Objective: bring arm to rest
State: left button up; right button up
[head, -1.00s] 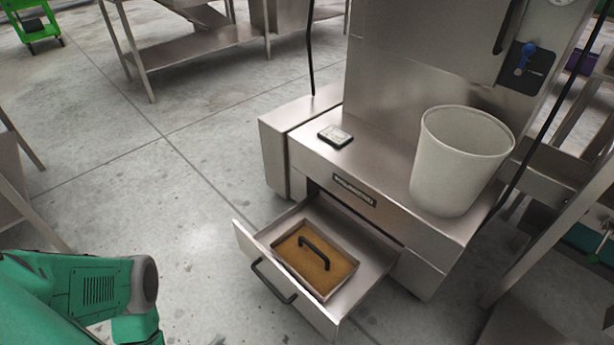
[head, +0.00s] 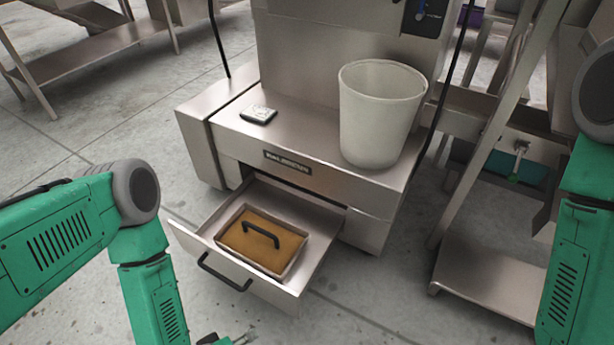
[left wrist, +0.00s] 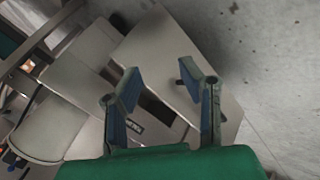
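My left arm (head: 60,245) is raised at the left of the head view, elbow bent and forearm hanging down. The tip of my left gripper (head: 228,341) just enters at the bottom edge, in front of the open drawer. In the left wrist view, the left gripper's two fingers (left wrist: 160,78) stand wide apart with nothing between them. My right arm (head: 575,220) hangs at the right edge; its gripper is out of view. The drawer (head: 255,285) is pulled out and holds a tan-filled tray (head: 262,240) with a black handle.
The steel machine (head: 310,165) bears a white bin (head: 380,115) and a small flat device (head: 258,114). A steel rack (head: 480,285) stands at the right, close to my right arm. A steel table (head: 75,55) is at the far left. Floor between is clear.

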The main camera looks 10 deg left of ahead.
pick_arm(q)
jog(key=s+a+r+m+g+y+b, duration=0.3)
jog(key=s+a+r+m+g+b, duration=0.1)
jog(key=s+a+r+m+g, duration=0.35)
pick_arm(e)
notch_tip(320, 180, down, 5)
pick_arm(q)
notch_tip(320, 180, up, 16)
jog(key=a+p, duration=0.1)
jog(key=p, duration=1.4)
jog(key=shift+w+a+r+m+y, duration=0.15)
jog(key=shift+w+a+m+y, duration=0.15)
jog(key=shift+m, duration=0.05)
pick_arm(e)
notch_tip(320, 180, up, 15)
pick_arm(q)
jog(key=shift+t, duration=0.25)
